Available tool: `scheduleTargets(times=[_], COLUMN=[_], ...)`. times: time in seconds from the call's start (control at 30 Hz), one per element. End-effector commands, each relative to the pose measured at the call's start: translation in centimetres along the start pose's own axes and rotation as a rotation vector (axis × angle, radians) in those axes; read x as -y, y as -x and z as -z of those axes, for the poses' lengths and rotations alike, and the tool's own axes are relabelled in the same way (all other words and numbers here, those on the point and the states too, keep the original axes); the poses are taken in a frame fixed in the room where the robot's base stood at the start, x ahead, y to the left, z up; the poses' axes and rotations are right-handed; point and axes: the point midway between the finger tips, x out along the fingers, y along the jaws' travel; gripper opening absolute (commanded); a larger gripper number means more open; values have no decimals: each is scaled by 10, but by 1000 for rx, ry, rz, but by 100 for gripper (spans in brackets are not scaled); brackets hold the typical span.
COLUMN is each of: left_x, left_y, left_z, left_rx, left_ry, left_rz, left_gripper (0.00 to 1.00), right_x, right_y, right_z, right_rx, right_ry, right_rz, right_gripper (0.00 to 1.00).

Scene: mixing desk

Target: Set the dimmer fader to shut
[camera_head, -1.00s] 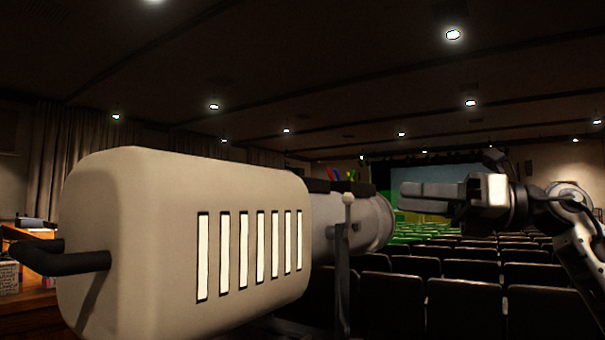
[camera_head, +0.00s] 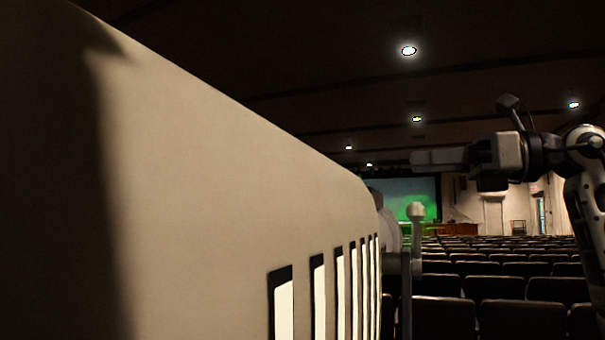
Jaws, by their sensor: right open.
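I cannot make out the dimmer fader in this view. A large cream lamp housing (camera_head: 220,170) with a row of bright vertical slots (camera_head: 284,305) fills the left and middle, very close to me. Beyond its far end a pale round-topped knob (camera_head: 416,211) stands by a grey upright post (camera_head: 405,300); I cannot tell what it works. My right gripper (camera_head: 418,158) comes in from the right, points left and is open, with nothing seen between its fingers. It shows above the knob in the picture, apart from it. My left gripper is not in view.
Rows of dark seats (camera_head: 445,315) fill the lower right. A green-lit stage screen (camera_head: 415,200) and a pale back wall (camera_head: 510,205) lie far off. The housing blocks the whole left side. The air around my right gripper looks clear.

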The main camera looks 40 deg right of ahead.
Motion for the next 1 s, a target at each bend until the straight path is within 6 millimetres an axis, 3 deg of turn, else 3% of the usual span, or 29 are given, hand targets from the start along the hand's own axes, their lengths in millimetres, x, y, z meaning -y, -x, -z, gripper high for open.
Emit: scheduleTargets(times=[0.17,0.7,1.0], left_x=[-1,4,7], left_y=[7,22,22], left_z=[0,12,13], left_rx=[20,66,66], left_ry=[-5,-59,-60], left_rz=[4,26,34], left_gripper=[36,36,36], right_x=[-1,-1,-1], right_y=[-25,-134,-156], right_z=[-3,-4,-1], right_rx=[-2,1,1], right_ry=[1,0,0], right_rz=[-4,-4,-2], right_gripper=[45,45,45])
